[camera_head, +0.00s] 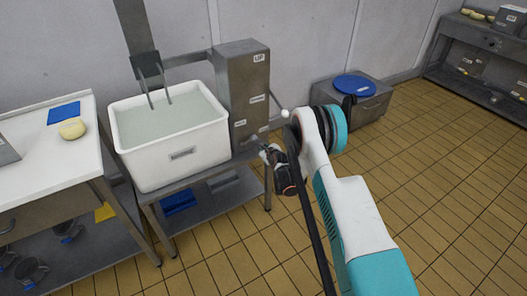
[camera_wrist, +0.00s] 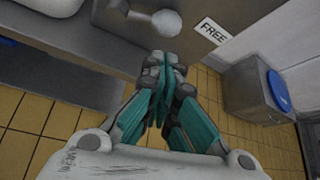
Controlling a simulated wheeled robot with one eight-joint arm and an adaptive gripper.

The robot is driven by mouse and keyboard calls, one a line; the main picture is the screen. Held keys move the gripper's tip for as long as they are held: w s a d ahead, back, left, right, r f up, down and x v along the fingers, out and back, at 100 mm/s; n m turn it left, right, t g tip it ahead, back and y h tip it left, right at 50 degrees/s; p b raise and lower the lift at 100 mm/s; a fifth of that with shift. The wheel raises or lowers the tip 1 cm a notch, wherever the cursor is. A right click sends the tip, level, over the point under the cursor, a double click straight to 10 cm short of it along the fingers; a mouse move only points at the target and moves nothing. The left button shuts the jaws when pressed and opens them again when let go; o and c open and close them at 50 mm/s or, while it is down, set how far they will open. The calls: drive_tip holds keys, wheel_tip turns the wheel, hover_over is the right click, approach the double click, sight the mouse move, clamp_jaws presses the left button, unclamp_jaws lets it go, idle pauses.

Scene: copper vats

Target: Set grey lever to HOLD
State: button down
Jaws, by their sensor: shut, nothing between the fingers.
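A grey lever with a round knob (camera_wrist: 165,21) shows at the top of the wrist view, beside a white label reading FREE (camera_wrist: 212,31). My gripper (camera_wrist: 160,65) is shut and empty, its fingertips just below the knob in that picture. I cannot tell whether they touch it. In the head view my gripper (camera_head: 262,147) is at the lower right of the upright metal control box (camera_head: 243,80). A rod with a pale ball (camera_head: 285,113) sticks out at the box's right side. Other labels there are too small to read, and I cannot make out HOLD.
A white vat (camera_head: 175,150) of pale liquid stands left of the box on a metal stand. A white-topped table (camera_head: 40,165) is at the left. A metal chest (camera_head: 370,105) with a blue disc (camera_head: 354,85) stands behind my arm. The tiled floor at right is clear.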

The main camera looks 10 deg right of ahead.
sight(251, 140)
drive_tip(key=b+x, duration=0.2)
drive_tip(key=x, duration=0.4)
drive_tip(key=shift+w+f, duration=0.1)
drive_tip(key=shift+w, duration=0.15)
idle(0.4)
